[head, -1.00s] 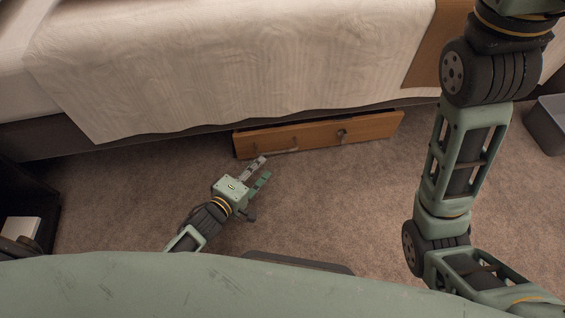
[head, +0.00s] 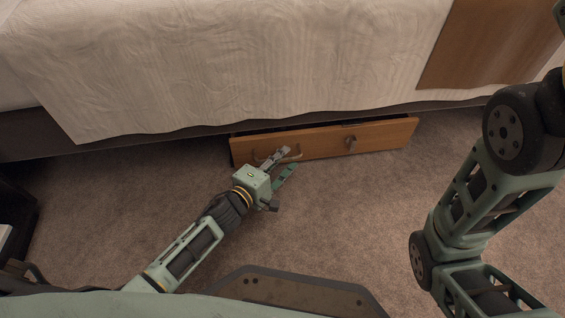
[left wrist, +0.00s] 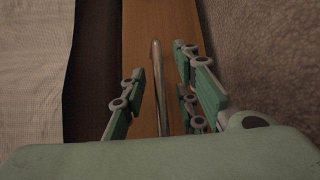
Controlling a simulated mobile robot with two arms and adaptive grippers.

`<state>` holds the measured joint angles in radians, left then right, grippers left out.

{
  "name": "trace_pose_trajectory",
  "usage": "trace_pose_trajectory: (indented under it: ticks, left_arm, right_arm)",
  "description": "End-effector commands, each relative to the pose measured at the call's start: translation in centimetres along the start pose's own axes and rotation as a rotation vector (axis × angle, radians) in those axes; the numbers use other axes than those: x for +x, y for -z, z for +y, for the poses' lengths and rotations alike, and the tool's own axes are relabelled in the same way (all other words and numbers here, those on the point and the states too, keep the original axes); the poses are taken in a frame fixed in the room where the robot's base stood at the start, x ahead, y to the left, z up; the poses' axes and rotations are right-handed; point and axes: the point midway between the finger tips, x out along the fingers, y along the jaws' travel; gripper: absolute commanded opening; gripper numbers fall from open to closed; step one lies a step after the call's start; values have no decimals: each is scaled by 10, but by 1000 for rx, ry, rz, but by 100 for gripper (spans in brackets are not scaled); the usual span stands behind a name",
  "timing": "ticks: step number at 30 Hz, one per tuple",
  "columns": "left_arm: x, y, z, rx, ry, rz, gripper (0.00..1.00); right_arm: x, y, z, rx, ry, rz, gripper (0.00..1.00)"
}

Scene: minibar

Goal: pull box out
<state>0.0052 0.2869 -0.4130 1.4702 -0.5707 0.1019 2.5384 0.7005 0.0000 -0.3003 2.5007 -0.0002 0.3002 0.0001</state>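The box (head: 320,143) is a wooden drawer-like front under the bed, with its left end by the bed's dark base and two handles. My left gripper (head: 283,166) is at its left handle (head: 277,157). In the left wrist view, that handle, a pale metal bar (left wrist: 158,88), runs between the open fingers of my left gripper (left wrist: 158,105), with the wooden front (left wrist: 140,30) behind it. The fingers look apart on both sides of the bar. The right handle (head: 350,143) is free. My right gripper is out of the head view; only its arm shows.
The bed with a white cover (head: 220,60) and dark base (head: 60,140) overhangs the box. Carpet (head: 340,210) in front of the box is clear. A dark piece of furniture (head: 15,200) stands at the left edge.

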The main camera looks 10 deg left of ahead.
Motion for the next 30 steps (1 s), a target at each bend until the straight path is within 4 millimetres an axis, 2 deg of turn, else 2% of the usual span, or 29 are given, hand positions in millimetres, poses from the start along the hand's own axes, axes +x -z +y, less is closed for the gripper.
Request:
trace_pose_trajectory:
  ticks: [10, 19, 30]
  left_arm:
    - [4, 0, 0, -1, 1, 1, 27]
    - [4, 0, 0, 0, 1, 1, 1]
    - [4, 0, 0, -1, 1, 1, 0]
  right_arm:
    - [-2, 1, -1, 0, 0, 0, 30]
    - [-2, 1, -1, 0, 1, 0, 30]
    - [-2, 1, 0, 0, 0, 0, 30]
